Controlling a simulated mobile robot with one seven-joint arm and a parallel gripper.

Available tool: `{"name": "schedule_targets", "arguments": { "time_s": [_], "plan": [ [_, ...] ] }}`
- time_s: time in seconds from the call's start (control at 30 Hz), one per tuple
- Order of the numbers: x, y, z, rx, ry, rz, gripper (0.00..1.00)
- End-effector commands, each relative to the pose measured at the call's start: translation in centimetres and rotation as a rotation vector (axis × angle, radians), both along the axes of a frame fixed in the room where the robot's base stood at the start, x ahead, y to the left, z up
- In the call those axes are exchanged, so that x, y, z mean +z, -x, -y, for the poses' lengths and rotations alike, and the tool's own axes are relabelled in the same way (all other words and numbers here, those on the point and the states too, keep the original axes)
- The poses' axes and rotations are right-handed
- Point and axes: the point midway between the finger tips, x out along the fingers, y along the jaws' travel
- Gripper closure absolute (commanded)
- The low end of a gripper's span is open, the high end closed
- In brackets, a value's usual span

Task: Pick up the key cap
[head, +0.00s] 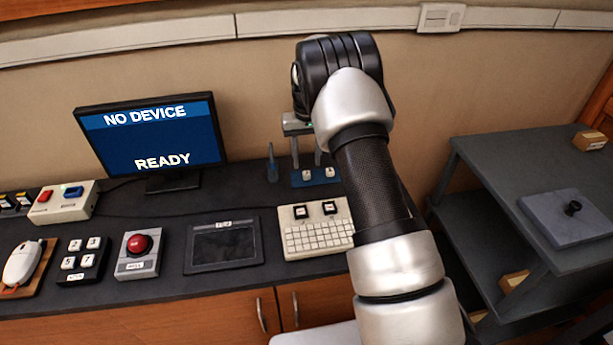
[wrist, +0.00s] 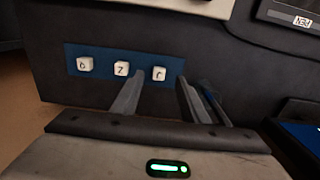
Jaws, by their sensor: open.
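Three white key caps stand in a row on a blue mat (wrist: 103,66) in the wrist view: a left one (wrist: 84,64), a middle one (wrist: 121,68) and a right one (wrist: 159,73), each with a dark letter. My gripper (wrist: 160,84) is open and empty. Its two fingers point at the mat, and the right key cap appears between the fingertips, with no contact visible. In the head view my gripper (head: 307,162) hangs above the mat (head: 318,182), where two key caps show (head: 307,174). Which cap the task means I cannot tell.
A monitor (head: 152,135), tablet (head: 224,245) and red button box (head: 138,252) are further left. A grey shelf unit (head: 490,175) stands right.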

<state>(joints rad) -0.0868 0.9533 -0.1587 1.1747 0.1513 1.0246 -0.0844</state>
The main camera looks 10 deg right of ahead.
Motion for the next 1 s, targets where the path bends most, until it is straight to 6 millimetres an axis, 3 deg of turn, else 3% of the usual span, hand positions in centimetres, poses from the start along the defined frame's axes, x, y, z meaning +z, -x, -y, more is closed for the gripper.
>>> {"name": "schedule_targets", "arguments": {
  "time_s": [0.17, 0.43, 0.67, 0.7, 0.93, 1.0],
  "plan": [
    [-1.1, -0.1, 0.0, 0.0, 0.0, -0.002, 0.59],
    [-4.9, -0.5, 0.1, 0.001, 0.001, -0.001, 0.59],
    [-5.3, -0.6, 0.1, 0.001, 0.0, 0.001, 0.59],
    [-5.3, -0.6, 0.1, 0.001, 0.0, 0.001, 0.61],
    [-5.3, -0.6, 0.1, 0.0, 0.0, 0.0, 1.0],
    [-5.3, -0.6, 0.1, 0.0, 0.0, 0.0, 1.0]
  ]
}}
